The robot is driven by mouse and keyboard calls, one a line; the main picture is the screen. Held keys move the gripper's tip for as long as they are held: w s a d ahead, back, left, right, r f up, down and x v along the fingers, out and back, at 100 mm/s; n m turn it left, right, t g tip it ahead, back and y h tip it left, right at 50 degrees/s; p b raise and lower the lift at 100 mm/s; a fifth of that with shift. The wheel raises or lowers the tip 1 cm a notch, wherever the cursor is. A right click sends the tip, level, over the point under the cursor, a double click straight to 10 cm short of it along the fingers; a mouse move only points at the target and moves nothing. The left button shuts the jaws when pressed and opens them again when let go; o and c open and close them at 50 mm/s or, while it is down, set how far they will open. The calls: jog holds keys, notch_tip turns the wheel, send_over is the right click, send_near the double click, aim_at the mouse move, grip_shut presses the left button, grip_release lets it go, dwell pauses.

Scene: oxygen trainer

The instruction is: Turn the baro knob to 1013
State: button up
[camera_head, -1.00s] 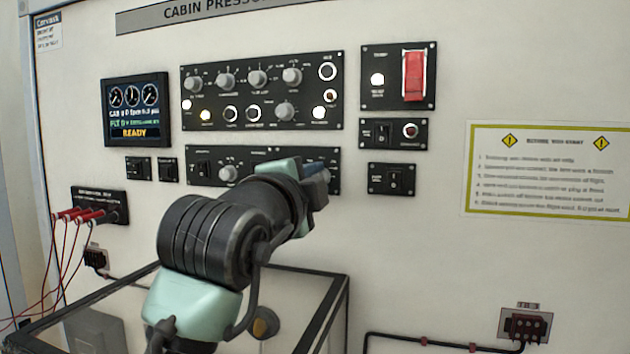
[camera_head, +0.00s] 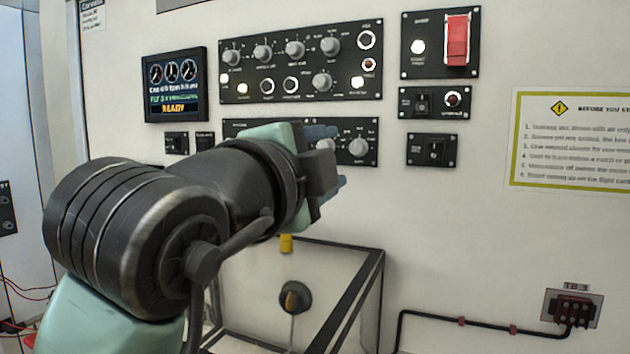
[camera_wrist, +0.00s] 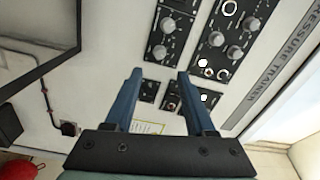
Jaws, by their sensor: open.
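An upper black panel (camera_head: 255,78) carries several grey knobs, one of them set lower right (camera_head: 322,82). A lower black panel (camera_head: 372,130) shows two grey knobs, a left one (camera_head: 325,143) and a right one (camera_head: 358,147). The labels are too blurred to tell which knob is baro or to read its setting. My gripper (camera_head: 332,160) is in front of the lower panel and hides part of it. In the wrist view my gripper (camera_wrist: 160,74) has its blue fingers apart with nothing between them. Lower-panel knobs (camera_wrist: 158,52) show beyond the fingertips.
A display (camera_head: 175,84) reading READY is at left. A red guarded switch (camera_head: 457,40) and smaller switch panels are at right. A glass-sided box with a dark frame (camera_head: 345,310) is below the panels. A cable pipe (camera_head: 450,320) runs along the lower wall.

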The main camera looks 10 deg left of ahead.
jog(key=v, duration=0.4)
jog(key=shift+b, duration=0.3)
jog(key=shift+w, duration=0.1)
jog(key=s+d+r+n+t+y, duration=0.2)
jog(key=s+n+t, duration=0.3)
jog(key=n, duration=0.4)
jog(key=s+d+r+n+t+y, duration=0.2)
jog(key=s+n+t, duration=0.3)
jog(key=n, duration=0.5)
jog(key=shift+s+r+n+y+p, duration=0.3)
jog(key=shift+s+r+y+p, duration=0.1)
jog(key=shift+s+y, duration=0.5)
